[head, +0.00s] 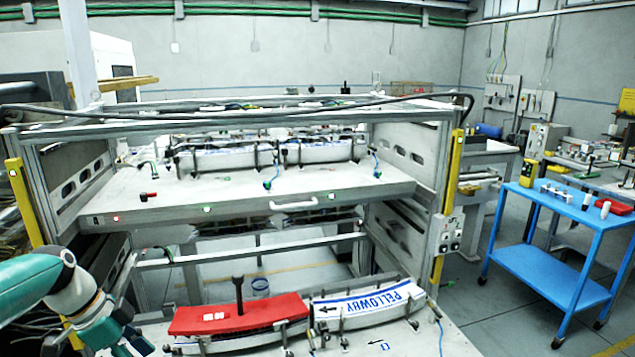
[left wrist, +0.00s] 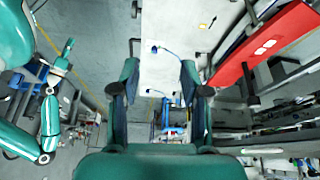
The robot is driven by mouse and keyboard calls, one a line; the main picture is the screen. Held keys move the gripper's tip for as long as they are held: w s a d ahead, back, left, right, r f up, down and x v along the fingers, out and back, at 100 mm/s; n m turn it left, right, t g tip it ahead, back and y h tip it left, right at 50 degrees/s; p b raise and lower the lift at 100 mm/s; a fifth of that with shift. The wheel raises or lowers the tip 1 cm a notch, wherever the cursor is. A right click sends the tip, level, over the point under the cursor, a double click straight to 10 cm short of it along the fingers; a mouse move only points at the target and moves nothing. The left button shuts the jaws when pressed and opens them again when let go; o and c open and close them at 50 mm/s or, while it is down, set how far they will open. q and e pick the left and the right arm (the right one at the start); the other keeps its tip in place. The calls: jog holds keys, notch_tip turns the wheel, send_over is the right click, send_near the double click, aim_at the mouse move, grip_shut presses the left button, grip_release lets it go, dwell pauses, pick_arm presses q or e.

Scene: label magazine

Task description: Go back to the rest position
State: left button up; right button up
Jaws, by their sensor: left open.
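My left gripper (head: 132,347) is at the lower left of the head view, beside the left end of the pulled-out lower shelf. In the left wrist view its two fingers (left wrist: 157,82) are spread apart with nothing between them. The red block (head: 238,315) with a black upright handle lies on the label stack at the front, apart from my gripper. It also shows at the upper right of the left wrist view (left wrist: 265,45). A teal arm, apparently my right one, shows at the left of the left wrist view; its gripper (left wrist: 66,52) is too small to read.
The white label stack (head: 367,303) with blue lettering lies right of the red block. The magazine's metal frame (head: 445,190) with yellow posts stands around the shelves. A blue cart (head: 560,200) stands at the right, with open floor between it and the frame.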

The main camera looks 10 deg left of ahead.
pick_arm(q)
jog(key=s+d+f+m+g+h, duration=0.15)
jog(key=d+f+g, duration=0.35)
jog(key=d+f, duration=1.25)
jog(key=s+d+f+n+y, duration=0.1)
jog(key=s+d+f+n, duration=0.3)
jog(key=s+d+f, duration=0.35)
jog(key=s+d+f+n, duration=0.3)
jog(key=s+d+f, duration=0.1)
jog(key=s+f, duration=0.5)
jog(key=w+n+t, duration=0.1)
jog(key=n, duration=0.1)
jog(key=w+f+n+t, duration=0.1)
jog(key=w+n, duration=0.1)
jog(key=n, duration=0.1)
jog(key=w+f+n+t, duration=0.1)
jog(key=w+n, duration=0.1)
jog(key=shift+a+n+y, duration=0.1)
jog(key=shift+n+y, duration=0.15)
jog(key=shift+n, duration=0.1)
jog(key=shift+w+f, duration=0.1)
